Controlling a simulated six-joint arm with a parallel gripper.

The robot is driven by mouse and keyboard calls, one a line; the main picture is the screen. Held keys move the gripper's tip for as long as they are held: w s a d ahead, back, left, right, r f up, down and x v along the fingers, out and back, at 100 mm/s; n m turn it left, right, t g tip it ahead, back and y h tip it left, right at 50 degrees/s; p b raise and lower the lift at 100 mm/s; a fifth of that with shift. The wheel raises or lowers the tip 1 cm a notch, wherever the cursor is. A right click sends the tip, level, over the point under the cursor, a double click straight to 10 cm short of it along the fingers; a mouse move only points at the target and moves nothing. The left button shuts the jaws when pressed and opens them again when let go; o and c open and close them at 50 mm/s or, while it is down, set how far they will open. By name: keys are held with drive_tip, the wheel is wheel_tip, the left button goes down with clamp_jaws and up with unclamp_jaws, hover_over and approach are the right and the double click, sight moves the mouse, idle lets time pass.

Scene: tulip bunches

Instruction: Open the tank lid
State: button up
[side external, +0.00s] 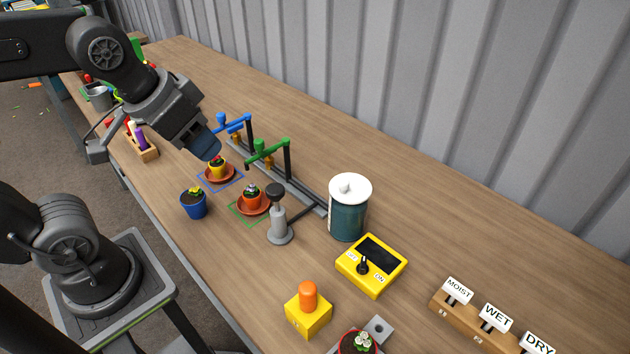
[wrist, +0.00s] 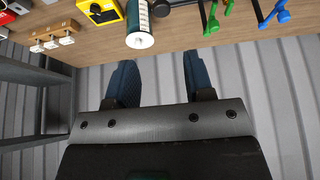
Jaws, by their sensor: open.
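The tank (side external: 347,215) is a dark teal cylinder standing upright on the bench, with a white round lid (side external: 351,189) that has a small knob on top. The lid sits on the tank. In the wrist view the tank (wrist: 137,16) and its white lid (wrist: 140,41) show at the top, left of centre. My gripper (side external: 213,148) is above the bench, left of the tank in the side view and well apart from it. In the wrist view its two blue fingers (wrist: 160,78) are spread with nothing between them.
Blue and green taps (side external: 268,150) stand on a grey rail left of the tank. A grey post with a black knob (side external: 277,215) and a yellow switch box (side external: 371,265) are close to the tank. Potted cacti stand nearby. A corrugated wall runs behind; the bench's right rear is clear.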

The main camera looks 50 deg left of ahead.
drive_tip(key=w+d+r+m+g, duration=0.1)
drive_tip(key=w+d+r+g, duration=0.1)
drive_tip(key=w, duration=0.6)
drive_tip(key=m+g, duration=0.2)
drive_tip(key=g, duration=0.1)
approach(344, 181)
wheel_tip(344, 181, down, 10)
drive_tip(key=shift+w+f, duration=0.1)
drive_tip(key=shift+f, duration=0.05)
clamp_jaws()
